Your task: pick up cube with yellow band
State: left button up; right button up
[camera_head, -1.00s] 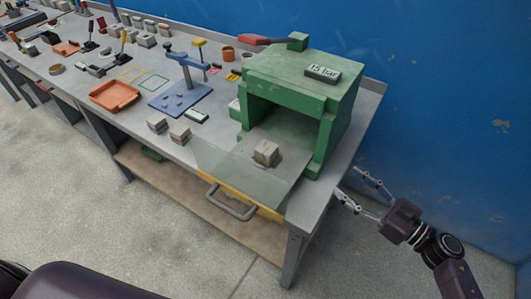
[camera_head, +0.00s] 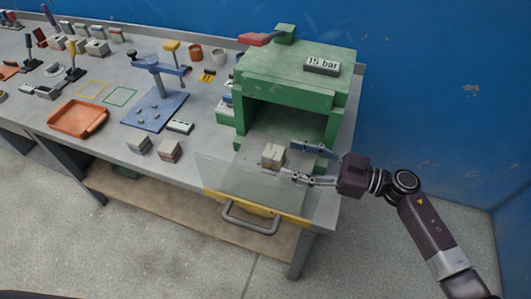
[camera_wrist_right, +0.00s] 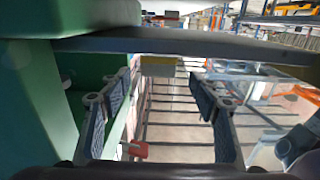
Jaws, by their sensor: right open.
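A beige cube (camera_head: 273,155) sits on the plate at the mouth of the green press; its band is too small to read in the head view. My right gripper (camera_head: 288,159) is open and comes in from the right, its fingertips close to that cube's right side. Two more cubes stand on the bench to the left, a greyish one (camera_head: 139,145) and one with a reddish band (camera_head: 170,150). My left gripper is out of view.
The green press (camera_head: 295,75) with its "15 bar" sign (camera_head: 323,65) stands just behind the cube. A transparent guard (camera_head: 225,172) and a yellow edge with a grey handle (camera_head: 250,218) are in front. A blue stand (camera_head: 155,110) and orange tray (camera_head: 78,118) are farther left.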

aim_at(283, 154)
jog(key=x, duration=0.1)
jog(key=p+x, duration=0.1)
jog(key=shift+w+a+r, duration=0.2)
jog(key=shift+a+r, duration=0.05)
jog(key=shift+r, duration=0.05)
jog(key=x, duration=0.2)
jog(key=shift+w+a+f+p, duration=0.1)
jog(key=shift+w+a+p, duration=0.05)
jog(key=shift+a+p, duration=0.2)
jog(key=shift+w+a+f, duration=0.1)
jog(key=shift+a, duration=0.3)
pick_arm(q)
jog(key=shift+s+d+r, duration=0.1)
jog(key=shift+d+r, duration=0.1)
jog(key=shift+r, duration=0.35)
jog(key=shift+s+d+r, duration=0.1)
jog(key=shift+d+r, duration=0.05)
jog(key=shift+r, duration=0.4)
pick_arm(e)
jog(key=shift+d, duration=0.1)
jog(key=c, duration=1)
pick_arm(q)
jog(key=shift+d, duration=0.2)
pick_arm(e)
jog(key=c, duration=0.4)
jog(key=shift+o, duration=0.2)
